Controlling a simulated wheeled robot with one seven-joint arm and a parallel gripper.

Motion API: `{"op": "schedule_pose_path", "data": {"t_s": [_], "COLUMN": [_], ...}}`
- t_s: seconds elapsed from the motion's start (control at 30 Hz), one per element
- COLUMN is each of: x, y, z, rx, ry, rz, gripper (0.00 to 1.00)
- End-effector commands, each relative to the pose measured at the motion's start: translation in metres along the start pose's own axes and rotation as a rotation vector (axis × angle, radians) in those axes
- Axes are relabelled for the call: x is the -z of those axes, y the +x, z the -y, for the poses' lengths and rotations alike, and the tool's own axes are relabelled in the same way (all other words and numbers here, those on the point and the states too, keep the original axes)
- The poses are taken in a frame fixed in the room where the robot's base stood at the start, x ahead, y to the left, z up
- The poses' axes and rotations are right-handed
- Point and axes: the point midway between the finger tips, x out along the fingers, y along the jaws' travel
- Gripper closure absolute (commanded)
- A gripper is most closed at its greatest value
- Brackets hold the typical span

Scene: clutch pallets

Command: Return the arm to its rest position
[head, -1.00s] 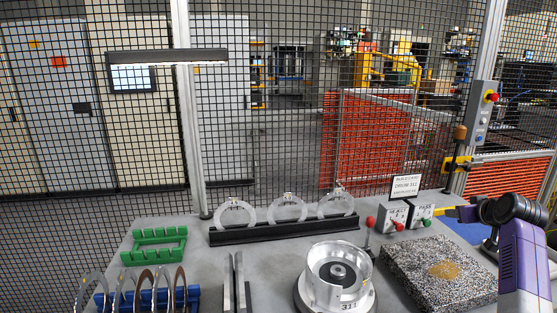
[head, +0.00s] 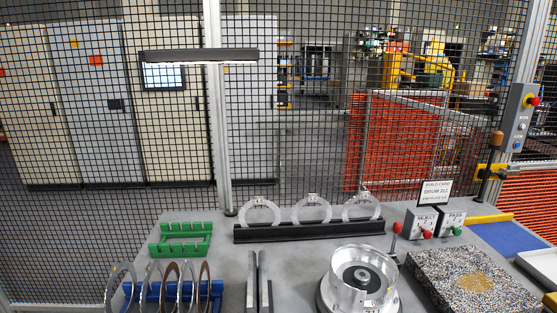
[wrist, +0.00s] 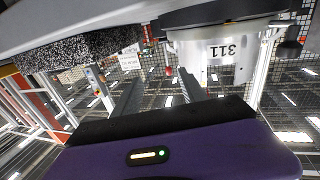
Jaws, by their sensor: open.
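My gripper (wrist: 157,84) shows only in the wrist view, its two grey fingers apart with nothing between them. The purple wrist body fills the bottom of that view. The arm does not show in the head view now. The silver drum (head: 341,278) stands on its round base at the front of the table. It also shows in the wrist view (wrist: 206,64), marked 311, beyond the fingers and apart from them. The wrist view is strongly tilted, so I cannot tell the exact distance.
The speckled stone slab (head: 440,285) lies right of the drum. A green rack (head: 180,240) and a blue rack (head: 217,291) with several discs are at left. Reject and pass boxes (head: 420,222) stand at back right. Mesh fencing (head: 290,150) closes the back.

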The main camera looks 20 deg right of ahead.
Motion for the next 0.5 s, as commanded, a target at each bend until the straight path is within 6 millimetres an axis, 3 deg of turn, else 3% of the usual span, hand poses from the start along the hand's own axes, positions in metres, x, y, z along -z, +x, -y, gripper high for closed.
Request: {"op": "schedule_pose_path", "data": {"t_s": [0.03, 0.2, 0.5], "x": [-0.001, 0.009, 0.033], "y": [-0.026, -0.099, -0.217], "z": [0.013, 0.044, 0.076], "rx": [0.028, 0.111, 0.271], "ry": [0.005, 0.025, 0.040], "rz": [-0.003, -0.025, 0.015], "gripper": [0.50, 0.50, 0.50]}}
